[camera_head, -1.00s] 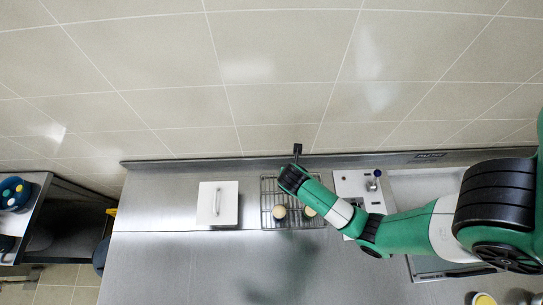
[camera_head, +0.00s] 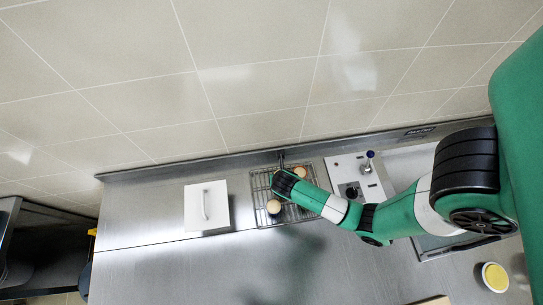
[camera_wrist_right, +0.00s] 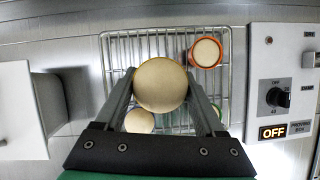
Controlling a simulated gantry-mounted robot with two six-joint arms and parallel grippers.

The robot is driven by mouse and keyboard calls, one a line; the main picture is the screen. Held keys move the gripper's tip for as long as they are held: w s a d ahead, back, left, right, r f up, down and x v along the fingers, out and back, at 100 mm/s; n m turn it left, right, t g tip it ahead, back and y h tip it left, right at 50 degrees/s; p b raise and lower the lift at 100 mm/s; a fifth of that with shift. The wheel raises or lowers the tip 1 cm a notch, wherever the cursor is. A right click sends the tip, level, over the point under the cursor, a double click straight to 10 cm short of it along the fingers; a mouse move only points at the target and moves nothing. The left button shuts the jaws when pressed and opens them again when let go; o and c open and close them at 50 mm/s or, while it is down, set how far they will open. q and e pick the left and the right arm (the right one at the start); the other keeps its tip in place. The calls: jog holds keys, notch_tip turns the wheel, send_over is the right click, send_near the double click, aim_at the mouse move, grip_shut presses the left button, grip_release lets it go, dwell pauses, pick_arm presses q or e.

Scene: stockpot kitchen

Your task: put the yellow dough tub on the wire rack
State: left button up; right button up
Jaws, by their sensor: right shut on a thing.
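My right gripper (camera_wrist_right: 160,92) is shut on a round dough tub (camera_wrist_right: 160,85) with a smooth cream top. In the head view my right gripper (camera_head: 280,183) covers part of the rack (camera_head: 260,187) and hides the held tub. My left gripper is not in view.
The rack also bears an orange tub (camera_wrist_right: 206,52) at back right, a cream-topped tub (camera_wrist_right: 140,121) at front left and a partly hidden green one at front right. A white lidded box (camera_head: 206,206) stands left, a control panel (camera_wrist_right: 275,75) right. A yellow-topped round container (camera_head: 495,277) is far right.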

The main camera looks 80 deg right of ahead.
jog(key=w+f, duration=0.1)
jog(key=w+d+f+b, duration=0.1)
jog(key=w+f, duration=0.1)
jog(key=w+f+b, duration=0.1)
jog(key=f, duration=0.1)
jog(key=shift+w+d+f, duration=0.15)
jog(key=shift+w+d, duration=0.05)
jog(key=shift+d, duration=0.2)
jog(key=shift+w+d+f, duration=0.1)
jog(key=shift+w+f, duration=0.15)
jog(key=shift+w, duration=0.05)
jog(key=shift+w+f+b, duration=0.2)
jog(key=shift+f+b, duration=0.5)
jog(key=shift+f, duration=1.05)
jog(key=shift+f, duration=0.2)
jog(key=o, duration=1.4)
jog(key=shift+o, duration=0.2)
jog(key=shift+r, duration=0.1)
